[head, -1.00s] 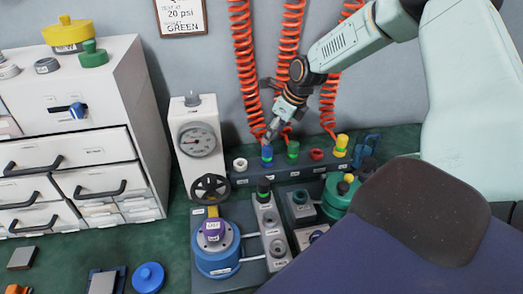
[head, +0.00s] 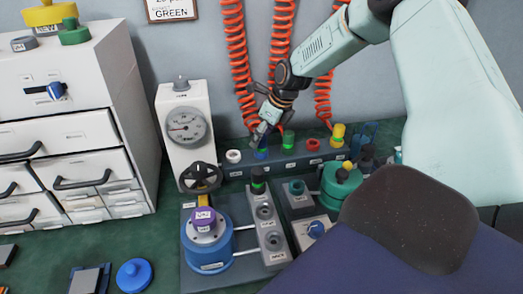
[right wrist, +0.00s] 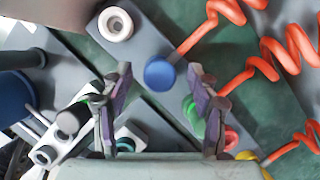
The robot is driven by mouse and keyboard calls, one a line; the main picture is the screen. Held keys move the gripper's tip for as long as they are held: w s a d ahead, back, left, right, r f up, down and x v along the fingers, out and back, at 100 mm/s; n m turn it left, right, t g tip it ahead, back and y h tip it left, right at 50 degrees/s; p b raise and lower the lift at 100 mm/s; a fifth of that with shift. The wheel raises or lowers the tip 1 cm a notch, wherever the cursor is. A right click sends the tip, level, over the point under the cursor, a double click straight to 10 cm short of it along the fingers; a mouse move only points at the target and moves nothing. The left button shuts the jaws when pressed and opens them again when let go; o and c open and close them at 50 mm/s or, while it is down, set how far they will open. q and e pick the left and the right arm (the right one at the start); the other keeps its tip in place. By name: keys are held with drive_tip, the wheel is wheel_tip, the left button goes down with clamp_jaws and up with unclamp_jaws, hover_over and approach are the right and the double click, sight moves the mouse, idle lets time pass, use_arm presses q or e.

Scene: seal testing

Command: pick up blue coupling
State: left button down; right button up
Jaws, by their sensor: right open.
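The blue coupling (head: 261,154) sits in the grey rack at the back of the bench, between a white and a green coupling. In the right wrist view its round blue top (right wrist: 159,74) shows centred between the fingers. My right gripper (head: 261,136) is just above it in the head view and hides part of its top. The right wrist view shows the right gripper (right wrist: 161,71) open, one finger on each side of the coupling in the picture. I cannot tell whether the fingers reach down around it. My left gripper is out of view.
The white (head: 234,156), green (head: 288,140), red (head: 313,145) and yellow (head: 338,135) couplings share the rack (head: 275,163). Orange coiled hoses (head: 237,60) hang behind. A gauge stand (head: 185,127) with a black handwheel (head: 200,177) stands to the left.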

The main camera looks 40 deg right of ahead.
drive_tip(key=shift+w+a+f+b, duration=0.1)
drive_tip(key=shift+w+f+b, duration=0.2)
drive_tip(key=shift+f, duration=0.25)
drive_tip(key=shift+s+r, duration=0.1)
drive_tip(key=shift+c, duration=1.2)
clamp_jaws()
